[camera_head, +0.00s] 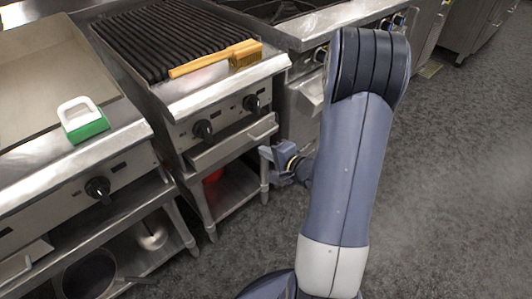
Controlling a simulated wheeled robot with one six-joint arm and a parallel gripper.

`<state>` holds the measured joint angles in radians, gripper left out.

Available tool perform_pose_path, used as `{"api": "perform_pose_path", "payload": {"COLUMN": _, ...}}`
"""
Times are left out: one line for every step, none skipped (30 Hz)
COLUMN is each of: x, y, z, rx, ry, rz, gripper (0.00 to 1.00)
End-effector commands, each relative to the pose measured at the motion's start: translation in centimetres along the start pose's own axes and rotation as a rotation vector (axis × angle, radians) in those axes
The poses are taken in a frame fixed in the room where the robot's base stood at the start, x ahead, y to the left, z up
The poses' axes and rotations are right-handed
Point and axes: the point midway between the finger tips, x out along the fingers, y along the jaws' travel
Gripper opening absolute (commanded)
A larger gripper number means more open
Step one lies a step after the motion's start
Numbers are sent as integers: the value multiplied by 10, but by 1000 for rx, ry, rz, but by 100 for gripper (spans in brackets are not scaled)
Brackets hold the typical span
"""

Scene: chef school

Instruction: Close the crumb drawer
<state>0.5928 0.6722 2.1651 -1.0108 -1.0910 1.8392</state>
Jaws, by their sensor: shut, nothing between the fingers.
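The crumb drawer (232,144) is the long, narrow metal front under the two knobs of the ribbed grill. It appears to stand out a little from the grill's front panel; how far is hard to tell. My gripper (267,154) is at the right end of the drawer, just below and in front of its corner. The gripper is small in view and its fingers look closed, with nothing seen between them. I cannot tell whether it touches the drawer. My arm hides part of the wrist.
A wooden brush (216,59) lies on the grill (165,38). A green-and-white scrubber (84,121) sits on the flat griddle (50,85) at left. A stove (305,30) adjoins at right. An open shelf with a red object (213,176) is below. Grey floor is clear at right.

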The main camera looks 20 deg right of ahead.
Motion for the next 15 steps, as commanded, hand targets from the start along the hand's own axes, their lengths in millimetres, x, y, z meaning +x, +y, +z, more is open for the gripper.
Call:
{"api": "perform_pose_path", "payload": {"x": 12, "y": 3, "z": 2, "rx": -3, "ry": -6, "rz": 0, "gripper": 0}}
{"api": "perform_pose_path", "payload": {"x": 18, "y": 3, "z": 2, "rx": -3, "ry": -6, "rz": -1, "gripper": 0}}
{"api": "perform_pose_path", "payload": {"x": 26, "y": 3, "z": 2, "rx": -2, "ry": -6, "rz": 0, "gripper": 0}}
{"api": "perform_pose_path", "payload": {"x": 33, "y": 3, "z": 2, "rx": -2, "ry": -5, "rz": 0, "gripper": 0}}
{"api": "perform_pose_path", "payload": {"x": 40, "y": 3, "z": 2, "rx": -2, "ry": -6, "rz": 0, "gripper": 0}}
{"api": "perform_pose_path", "payload": {"x": 48, "y": 3, "z": 2, "rx": -2, "ry": -5, "rz": -1, "gripper": 0}}
{"api": "perform_pose_path", "payload": {"x": 54, "y": 3, "z": 1, "rx": -3, "ry": -5, "rz": 0, "gripper": 0}}
{"api": "perform_pose_path", "payload": {"x": 61, "y": 3, "z": 2, "rx": -3, "ry": -5, "rz": 0, "gripper": 0}}
{"api": "perform_pose_path", "payload": {"x": 68, "y": 3, "z": 1, "rx": -1, "ry": -4, "rz": 0, "gripper": 0}}
{"api": "perform_pose_path", "payload": {"x": 74, "y": 2, "z": 2, "rx": -1, "ry": -4, "rz": 0, "gripper": 0}}
{"api": "perform_pose_path", "payload": {"x": 78, "y": -1, "z": 1, "rx": -2, "ry": -4, "rz": -1, "gripper": 0}}
{"api": "perform_pose_path", "payload": {"x": 84, "y": -3, "z": 1, "rx": -2, "ry": -2, "rz": -1, "gripper": 0}}
{"api": "perform_pose_path", "payload": {"x": 88, "y": -4, "z": 1, "rx": -2, "ry": -2, "rz": -1, "gripper": 0}}
{"api": "perform_pose_path", "payload": {"x": 91, "y": -6, "z": 1, "rx": -1, "ry": -2, "rz": -1, "gripper": 0}}
{"api": "perform_pose_path", "payload": {"x": 95, "y": -7, "z": 1, "rx": -1, "ry": -1, "rz": 0, "gripper": 0}}
